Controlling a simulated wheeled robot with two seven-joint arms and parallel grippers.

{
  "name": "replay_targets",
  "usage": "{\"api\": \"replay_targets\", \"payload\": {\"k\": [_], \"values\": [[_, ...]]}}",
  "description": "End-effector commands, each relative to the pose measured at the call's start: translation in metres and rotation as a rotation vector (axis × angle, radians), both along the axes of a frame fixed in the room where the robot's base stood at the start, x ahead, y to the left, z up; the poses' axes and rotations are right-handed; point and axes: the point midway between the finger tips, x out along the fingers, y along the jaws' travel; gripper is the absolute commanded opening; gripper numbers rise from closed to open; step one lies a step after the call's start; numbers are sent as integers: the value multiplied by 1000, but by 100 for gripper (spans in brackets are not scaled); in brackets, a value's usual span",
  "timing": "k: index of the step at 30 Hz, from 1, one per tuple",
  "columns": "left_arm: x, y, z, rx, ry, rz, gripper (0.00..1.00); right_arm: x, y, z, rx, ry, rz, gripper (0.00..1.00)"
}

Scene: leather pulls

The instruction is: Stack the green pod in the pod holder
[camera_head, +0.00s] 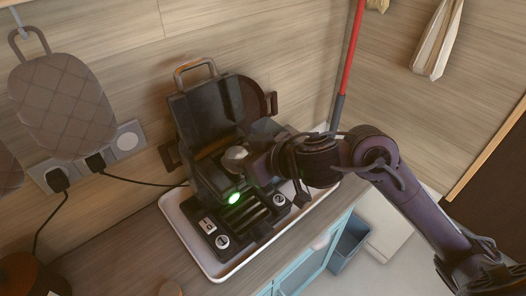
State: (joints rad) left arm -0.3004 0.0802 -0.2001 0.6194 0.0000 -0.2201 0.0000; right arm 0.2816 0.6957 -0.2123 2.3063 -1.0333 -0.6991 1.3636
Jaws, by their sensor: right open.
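My right gripper (258,165) reaches in from the right with its jaws open, close against the front of a dark machine (205,122) on the counter. A rounded grey piece (236,158) shows beside the jaws; I cannot tell whether it touches them. A bright green glow (233,198) shows low at the machine's front; I cannot tell whether it is the green pod or a lamp. A black slotted base (247,217) sits below it; I cannot tell whether this is the pod holder. My left gripper is out of view.
A white tray (197,248) carries the machine on the wooden counter (128,262). A socket (126,141) with plugs and cables is at the left. Quilted mitts (62,105) hang on the wall. A blue bin (349,243) stands on the floor at the right.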

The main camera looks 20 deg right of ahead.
Motion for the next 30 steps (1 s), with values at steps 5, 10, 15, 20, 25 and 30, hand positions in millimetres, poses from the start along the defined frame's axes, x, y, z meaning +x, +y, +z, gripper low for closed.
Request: {"api": "replay_targets", "payload": {"k": [5,10,15,20,25,30], "values": [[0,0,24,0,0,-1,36,-21,-13,22,-2,-1,-1,64],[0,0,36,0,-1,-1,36,-43,-29,35,0,-4,-3,64],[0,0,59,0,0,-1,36,-57,-33,51,18,0,4,64],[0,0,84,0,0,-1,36,-62,-36,57,23,-4,9,64],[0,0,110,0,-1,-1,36,-70,-44,59,14,-1,-4,64],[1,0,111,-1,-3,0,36,-74,-49,61,14,-16,-6,64]]}}
